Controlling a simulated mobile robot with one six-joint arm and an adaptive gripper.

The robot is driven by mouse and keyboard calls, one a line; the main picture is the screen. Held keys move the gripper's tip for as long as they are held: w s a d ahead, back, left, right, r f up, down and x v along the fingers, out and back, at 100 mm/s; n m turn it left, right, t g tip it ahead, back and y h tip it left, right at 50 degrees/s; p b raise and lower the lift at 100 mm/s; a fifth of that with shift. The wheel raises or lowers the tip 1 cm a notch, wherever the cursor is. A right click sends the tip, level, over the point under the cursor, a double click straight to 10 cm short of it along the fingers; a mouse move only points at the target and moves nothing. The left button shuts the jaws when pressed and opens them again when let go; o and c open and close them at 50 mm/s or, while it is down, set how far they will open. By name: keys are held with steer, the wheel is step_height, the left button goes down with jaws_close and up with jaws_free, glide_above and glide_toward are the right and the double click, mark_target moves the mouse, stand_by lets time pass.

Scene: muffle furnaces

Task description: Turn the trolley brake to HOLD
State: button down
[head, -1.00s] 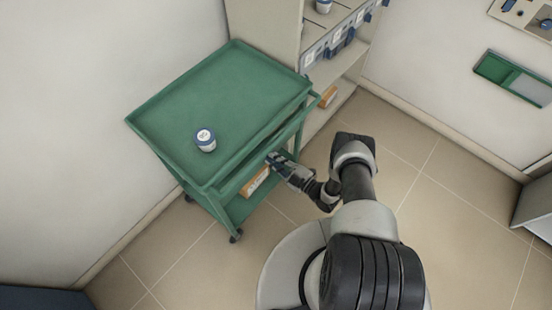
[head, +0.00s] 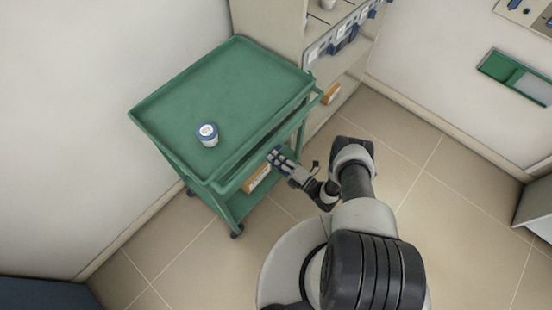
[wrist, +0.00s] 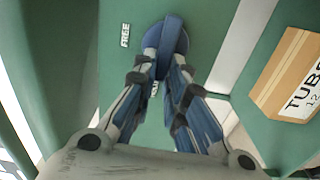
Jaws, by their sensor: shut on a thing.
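The green trolley (head: 222,90) stands against the wall. Its brake is a round blue knob with a raised bar (wrist: 169,48), seen in the wrist view on a green panel. A white FREE label (wrist: 125,35) is to the left of the knob. A second label (wrist: 154,88), mostly hidden by a finger, lies below it; its word cannot be read. The bar runs roughly up and down in this view, its lower end near the second label. My gripper (wrist: 164,66) is shut on the bar. In the head view my gripper (head: 276,157) is at the trolley's side, below the tray.
A blue-lidded white jar (head: 208,134) stands on the trolley's top tray. An orange-brown box (head: 257,178) labelled TUBE sits beside the knob, on the right in the wrist view (wrist: 290,75). A shelf cabinet (head: 268,25) stands behind the trolley. Floor to the right is clear.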

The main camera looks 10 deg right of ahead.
stand_by(0.4)
steer(key=c, duration=1.6)
jaws_free()
steer(key=v, duration=1.2)
